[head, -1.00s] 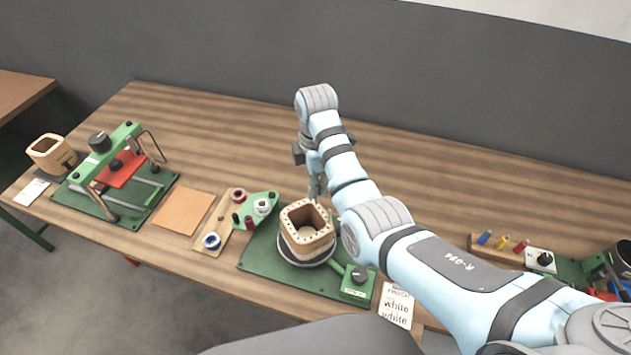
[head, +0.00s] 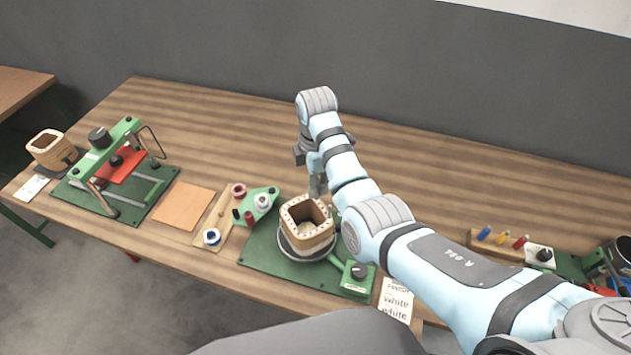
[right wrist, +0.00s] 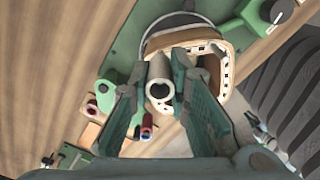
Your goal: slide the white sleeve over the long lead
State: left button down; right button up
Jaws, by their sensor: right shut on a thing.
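The coil (head: 312,246), a tan wound block with a square opening and a dotted rim, stands on a round turntable on the green base. My right gripper (head: 317,188) hangs just behind the coil, at its far side. In the right wrist view its two green fingers (right wrist: 158,78) are shut on the white sleeve (right wrist: 160,70), a short pale tube with its open end toward the camera. The coil (right wrist: 220,58) shows behind and beside the fingers. I cannot make out the long lead; the sleeve and fingers may hide it. My left gripper is not in view.
A green holder with spools (head: 262,203) and a wooden strip (head: 222,222) lie left of the coil. A green press (head: 120,165) stands farther left. A label card (head: 396,300) lies at the front. The back of the table is clear.

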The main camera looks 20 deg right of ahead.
jog(key=shift+f, duration=0.1)
jog(key=shift+f, duration=0.35)
jog(key=shift+f, duration=0.15)
jog(key=o, duration=1.2)
jog(key=shift+c, duration=0.2)
